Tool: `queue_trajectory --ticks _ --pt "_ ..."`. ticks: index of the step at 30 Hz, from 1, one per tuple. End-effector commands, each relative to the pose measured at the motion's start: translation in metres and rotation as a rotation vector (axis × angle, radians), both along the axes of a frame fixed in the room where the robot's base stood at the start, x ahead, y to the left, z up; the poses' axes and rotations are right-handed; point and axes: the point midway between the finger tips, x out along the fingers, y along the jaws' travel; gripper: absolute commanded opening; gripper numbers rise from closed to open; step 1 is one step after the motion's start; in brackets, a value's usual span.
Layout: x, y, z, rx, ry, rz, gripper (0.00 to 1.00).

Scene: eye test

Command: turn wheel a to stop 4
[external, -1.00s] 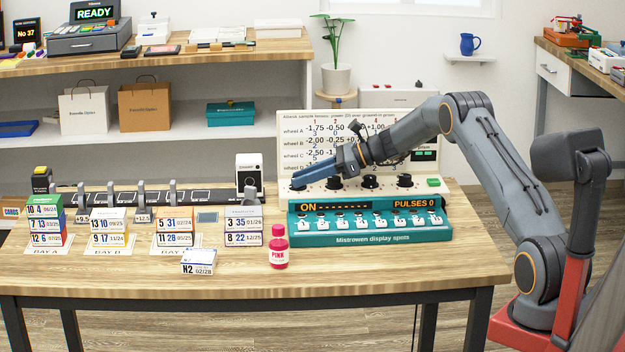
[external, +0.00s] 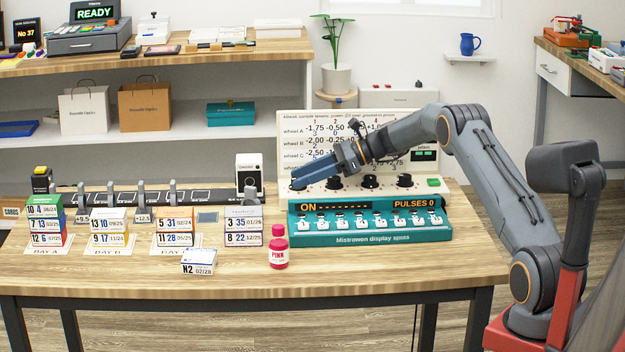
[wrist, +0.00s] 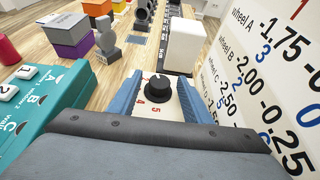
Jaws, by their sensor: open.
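My gripper (external: 298,182) reaches down from the right to the leftmost black wheel on the cream console (external: 352,198). In the wrist view my gripper (wrist: 158,84) is open, with one blue finger on each side of this black wheel (wrist: 160,88). Red numerals 4 and 5 show on the console just below the wheel. I cannot tell which stop it points to, nor whether the fingers touch it. More black wheels (external: 369,181) stand in a row to the right. The wheel's own letter is not readable; my fingers partly hide it in the external view.
A board (external: 290,128) with rows for the wheels stands behind the console. A teal display unit (external: 370,240) reading "ON" and "PULSES 0" is in front. A white device (external: 249,172) stands left of the gripper. A pink bottle (external: 278,250) and stacked boxes (external: 108,226) are nearer the front.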

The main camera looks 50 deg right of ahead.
Motion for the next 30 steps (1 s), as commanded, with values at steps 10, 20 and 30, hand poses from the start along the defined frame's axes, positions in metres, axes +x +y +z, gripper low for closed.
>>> queue_trajectory --ticks 10,20,30 --pt "-0.016 -0.018 0.01 0.0 0.0 -0.003 0.45" --pt "-0.047 -0.049 0.028 0.0 0.0 0.0 0.45" --pt "-0.05 -0.051 0.03 0.0 0.0 0.0 0.45"
